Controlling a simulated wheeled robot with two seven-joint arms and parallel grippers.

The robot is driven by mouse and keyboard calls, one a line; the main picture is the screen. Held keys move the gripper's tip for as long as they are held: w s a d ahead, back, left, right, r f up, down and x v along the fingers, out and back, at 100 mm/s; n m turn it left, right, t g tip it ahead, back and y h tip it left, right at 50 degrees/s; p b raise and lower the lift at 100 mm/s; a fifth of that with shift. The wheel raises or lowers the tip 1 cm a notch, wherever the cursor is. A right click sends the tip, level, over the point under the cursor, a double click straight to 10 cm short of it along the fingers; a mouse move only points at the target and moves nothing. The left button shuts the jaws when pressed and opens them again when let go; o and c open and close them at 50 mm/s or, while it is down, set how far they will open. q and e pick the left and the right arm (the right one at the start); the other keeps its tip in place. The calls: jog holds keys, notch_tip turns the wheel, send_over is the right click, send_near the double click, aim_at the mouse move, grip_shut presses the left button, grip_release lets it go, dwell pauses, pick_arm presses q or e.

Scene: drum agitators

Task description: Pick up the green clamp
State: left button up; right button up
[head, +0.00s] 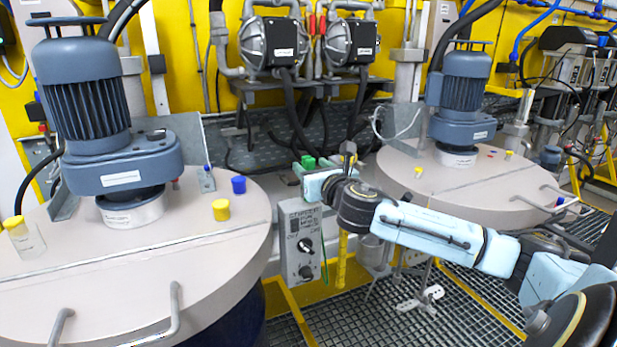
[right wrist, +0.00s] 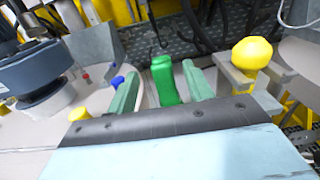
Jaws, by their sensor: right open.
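A bright green object (right wrist: 163,82), which I take for the green clamp, stands upright between the two dull green fingers of my right gripper (right wrist: 160,88) in the right wrist view. The fingers are apart, with a visible gap on each side of it. In the head view, small bright green pieces (head: 308,161) show at the far end of my right gripper (head: 305,172), above the grey control box. The clamp's lower part is hidden behind the gripper body in the right wrist view. My left gripper is not in view.
A grey control box (head: 302,240) with black knobs stands below my right gripper. Large drum lids with blue motors (head: 85,95) (head: 465,90) lie on both sides. Blue (head: 238,185) and yellow (head: 221,210) caps sit on the left lid. A yellow knob (right wrist: 252,53) is right of the fingers.

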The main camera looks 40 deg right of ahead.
jog(key=shift+p+x, duration=0.45)
jog(key=shift+x, duration=2.05)
jog(key=shift+s+d, duration=0.1)
jog(key=shift+d, duration=0.05)
jog(key=shift+c, duration=0.4)
jog(key=c, duration=1)
